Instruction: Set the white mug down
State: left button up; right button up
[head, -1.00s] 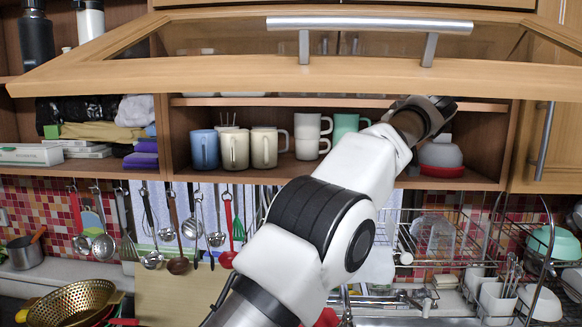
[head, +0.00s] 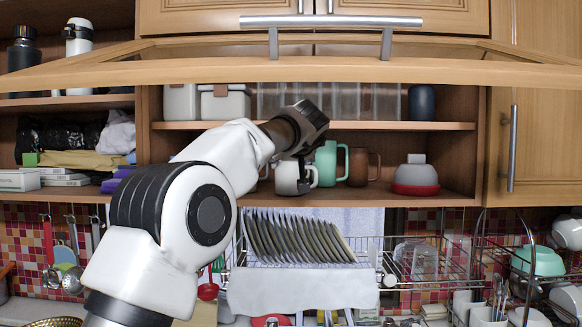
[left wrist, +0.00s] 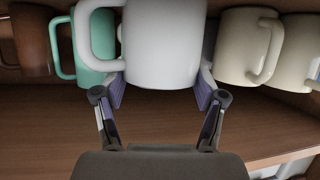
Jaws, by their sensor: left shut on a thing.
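The white mug (head: 288,178) is in the open cabinet, at the lower shelf, with its handle to the right. It also fills the upper middle of the left wrist view (left wrist: 163,48). My left gripper (head: 300,170) reaches in from the left and is shut on the mug, with a finger on each side of it in the left wrist view (left wrist: 160,88). I cannot tell whether the mug's base touches the shelf. A green mug (head: 326,164) stands just right of it, and a brown mug (head: 358,168) further right. My right gripper is not in view.
The lower shelf (head: 440,197) has a grey-and-red container (head: 415,178) at the right. Cream mugs (left wrist: 240,45) stand close on the mug's other side. The raised cabinet door (head: 330,72) hangs over the arm. A dish rack with plates (head: 295,238) is below.

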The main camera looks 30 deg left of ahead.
pick_arm(q)
jog(key=shift+w+a, duration=0.1)
jog(key=shift+a, duration=0.05)
jog(key=o, duration=1.4)
jog(key=shift+w, duration=0.1)
jog(key=shift+c, duration=0.2)
jog(key=shift+s+d+r, duration=0.1)
jog(key=shift+s+d, duration=0.1)
jog(key=b+v, duration=0.1)
jog(key=v, duration=0.6)
